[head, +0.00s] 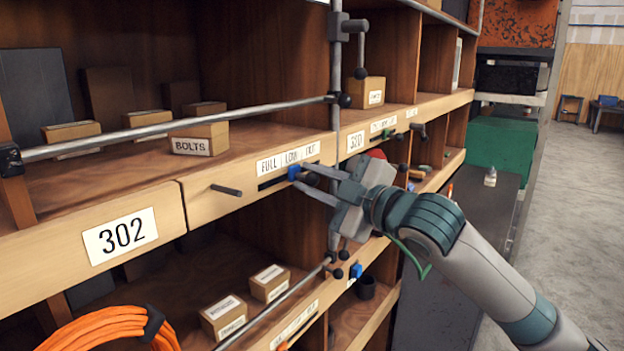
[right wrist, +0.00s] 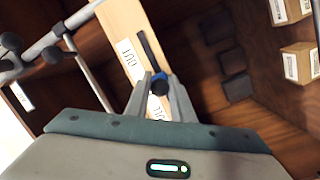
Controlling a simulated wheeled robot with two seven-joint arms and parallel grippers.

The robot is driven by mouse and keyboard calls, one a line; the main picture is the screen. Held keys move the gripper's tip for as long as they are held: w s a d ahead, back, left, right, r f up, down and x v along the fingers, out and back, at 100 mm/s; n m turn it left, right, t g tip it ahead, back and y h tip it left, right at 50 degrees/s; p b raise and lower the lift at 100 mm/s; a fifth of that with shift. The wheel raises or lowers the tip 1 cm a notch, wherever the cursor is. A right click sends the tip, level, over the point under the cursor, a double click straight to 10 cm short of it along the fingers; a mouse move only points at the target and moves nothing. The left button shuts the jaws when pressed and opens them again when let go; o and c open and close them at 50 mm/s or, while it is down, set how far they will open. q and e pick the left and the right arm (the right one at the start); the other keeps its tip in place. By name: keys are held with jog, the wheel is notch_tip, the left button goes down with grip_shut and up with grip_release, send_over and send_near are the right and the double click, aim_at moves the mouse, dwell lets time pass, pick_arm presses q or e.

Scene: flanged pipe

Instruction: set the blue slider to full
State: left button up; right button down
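The blue slider (head: 293,172) sits in a dark slot on the shelf's front edge, below a label strip (head: 288,158) reading FULL, LOW, OUT from left to right. It stands around the LOW mark, with bare slot to its left toward FULL. My right gripper (head: 299,175) reaches in from the right, its fingers open on either side of the slider's dark knob. In the right wrist view the slider (right wrist: 157,78) shows between the fingertips, and I cannot tell whether they touch it. My left gripper is not in view.
A dark peg (head: 226,190) sticks out left of the slot. A metal rail (head: 180,125) crosses above the shelf, and an upright post (head: 336,90) stands behind my gripper. Another blue piece (head: 356,270) is on a lower edge. An orange hose coil (head: 105,328) hangs at lower left.

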jog(key=s+a, duration=0.2)
jog(key=s, duration=0.1)
jog(key=s+a+p, duration=0.1)
jog(key=s+a, duration=0.1)
jog(key=shift+s, duration=0.2)
jog(key=shift+w+d+f, duration=0.1)
jog(key=shift+w+f, duration=0.05)
jog(key=c, duration=1.7)
grip_release()
jog(key=shift+o, duration=0.8)
